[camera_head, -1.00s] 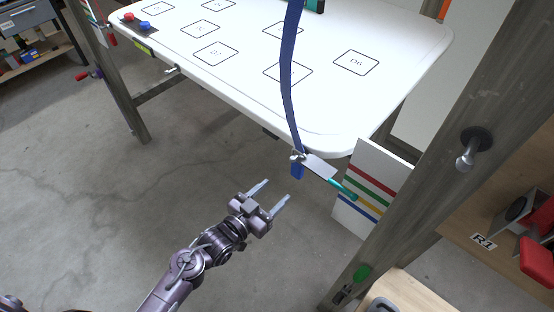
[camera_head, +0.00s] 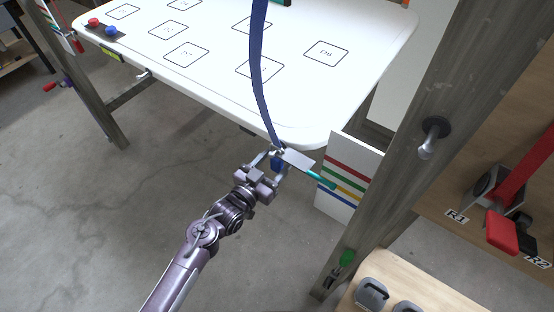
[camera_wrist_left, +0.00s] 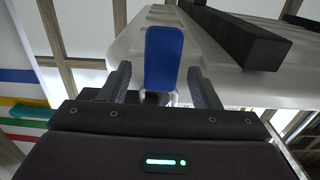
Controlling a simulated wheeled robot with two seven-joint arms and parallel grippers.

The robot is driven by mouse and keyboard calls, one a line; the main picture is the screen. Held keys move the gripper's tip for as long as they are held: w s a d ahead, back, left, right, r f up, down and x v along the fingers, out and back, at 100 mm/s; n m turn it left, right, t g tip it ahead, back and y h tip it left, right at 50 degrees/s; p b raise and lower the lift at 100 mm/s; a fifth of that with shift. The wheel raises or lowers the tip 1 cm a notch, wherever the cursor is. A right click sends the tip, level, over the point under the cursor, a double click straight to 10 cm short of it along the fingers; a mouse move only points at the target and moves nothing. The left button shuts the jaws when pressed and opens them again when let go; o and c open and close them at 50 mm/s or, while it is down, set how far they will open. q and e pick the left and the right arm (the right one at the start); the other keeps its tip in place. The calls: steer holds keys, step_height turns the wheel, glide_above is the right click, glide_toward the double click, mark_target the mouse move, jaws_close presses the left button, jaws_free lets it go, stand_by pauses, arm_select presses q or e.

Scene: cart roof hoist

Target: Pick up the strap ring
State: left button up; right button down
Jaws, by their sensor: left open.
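A dark blue strap (camera_head: 257,80) hangs down past the front edge of the white table. At its lower end are small metal fittings and a blue tab (camera_head: 277,164). I cannot make out a separate ring clearly. My left gripper (camera_head: 270,160) is open, with its fingertips at the strap's lower end. In the left wrist view the blue tab (camera_wrist_left: 164,58) stands upright between the two open fingers (camera_wrist_left: 162,88), with gaps on both sides. A small metal part shows below the tab there, mostly hidden by the gripper body. My right gripper is not in view.
A striped panel (camera_head: 346,180) and a wooden post (camera_head: 432,140) stand further right. The white table (camera_head: 210,80) is just behind. Open floor lies left.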

arm_select(q)
steer(key=c, duration=1.1)
steer(key=shift+r, duration=0.15)
